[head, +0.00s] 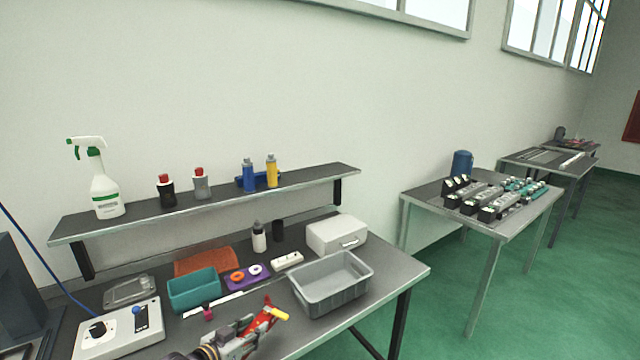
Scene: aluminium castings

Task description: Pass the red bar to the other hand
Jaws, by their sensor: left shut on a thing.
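My left gripper (262,326) reaches in from the bottom edge, over the front of the workbench. It is shut on the red bar (264,318), which shows as a short, tilted red piece at the fingers. A small yellow piece (280,314) shows at its right side; I cannot tell whether it belongs to the bar or the gripper. Part of the bar is hidden by the fingers. My right gripper is not in view.
On the workbench, a grey crate (334,302) stands right of my left gripper. A teal bin (194,292), a purple holder (238,283) and a white control box (118,333) stand to the left. A shelf (220,203) with bottles runs behind.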

